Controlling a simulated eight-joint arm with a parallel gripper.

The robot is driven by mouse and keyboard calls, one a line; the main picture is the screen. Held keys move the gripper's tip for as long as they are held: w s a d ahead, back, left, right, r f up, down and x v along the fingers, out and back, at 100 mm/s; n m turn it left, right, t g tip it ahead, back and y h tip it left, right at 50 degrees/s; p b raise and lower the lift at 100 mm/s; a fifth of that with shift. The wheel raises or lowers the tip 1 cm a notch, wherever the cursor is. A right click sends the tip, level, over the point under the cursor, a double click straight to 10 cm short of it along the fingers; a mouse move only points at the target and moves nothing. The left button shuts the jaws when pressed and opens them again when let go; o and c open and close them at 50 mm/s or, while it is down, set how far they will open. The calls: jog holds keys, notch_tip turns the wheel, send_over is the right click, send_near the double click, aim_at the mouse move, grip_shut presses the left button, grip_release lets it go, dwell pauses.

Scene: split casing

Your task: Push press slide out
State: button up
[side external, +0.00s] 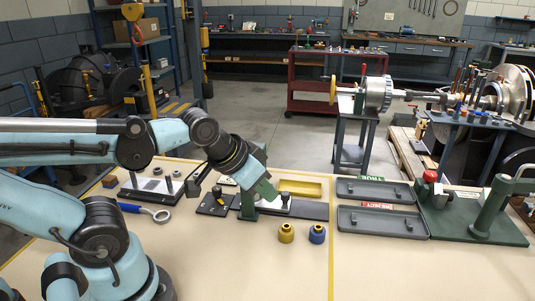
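A small green press (248,205) stands on a dark base (312,211) in the middle of the bench, partly hidden by my arm. A pale slide plate (270,205) with a dark knob (285,196) lies low at its right side. My gripper (266,189) reaches down from the left to the press, close above the slide and left of the knob. Its fingers are small and blend with the green parts, so their opening and any contact are unclear.
A yellow tray (299,188) lies behind the slide. A yellow part (286,233) and a blue part (317,234) stand in front. Grey trays (384,221) and a larger green press (490,205) are at right. The front bench is clear.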

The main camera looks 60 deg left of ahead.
jog(key=shift+o, duration=1.2)
jog(key=shift+w+a+r, duration=0.15)
jog(key=shift+w+r, duration=0.1)
jog(key=o, duration=0.4)
jog(key=w+a+r+g, duration=0.1)
jog(key=w, duration=0.1)
jog(key=w+a+g, duration=0.1)
jog(key=w, duration=0.1)
jog(key=w+a+r+g, duration=0.1)
jog(key=shift+w+a+r, duration=0.15)
jog(key=shift+w+r, duration=0.2)
jog(key=shift+w, duration=0.05)
jog(key=g, duration=0.4)
send_over(286, 193)
jog(key=f, duration=0.2)
notch_tip(286, 193, down, 12)
jog(key=shift+s+r, duration=0.1)
jog(key=shift+r, duration=0.05)
grip_shut()
